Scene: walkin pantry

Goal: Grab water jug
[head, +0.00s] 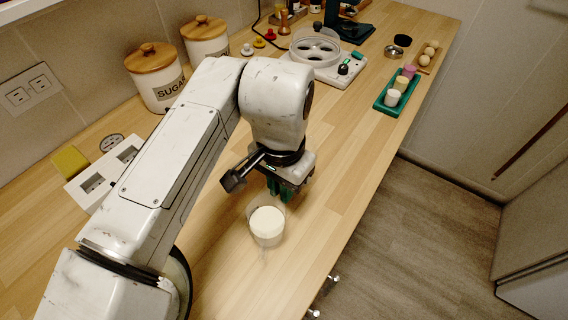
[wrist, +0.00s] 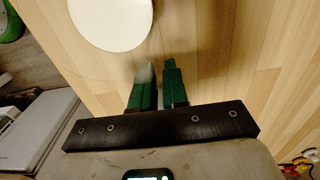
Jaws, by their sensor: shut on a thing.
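A clear round vessel with a creamy white disc-like top or content, which I take for the water jug (head: 267,227), is over the wooden counter in front of my gripper (head: 280,194). In the wrist view the jug (wrist: 110,22) shows as a large white disc at the top, cut off by the frame. My gripper's green fingers (wrist: 158,82) are close together at its near side, shut on a clear part of the jug. The exact part gripped is hard to see. I cannot tell whether the jug touches the counter.
Sugar canister (head: 157,80) and another canister (head: 205,40) stand at the wall. A white appliance (head: 326,62) is at the back. A green tray (head: 384,103) with several small cups lies near the right edge. The wooden counter (head: 345,165) is clear right of my gripper.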

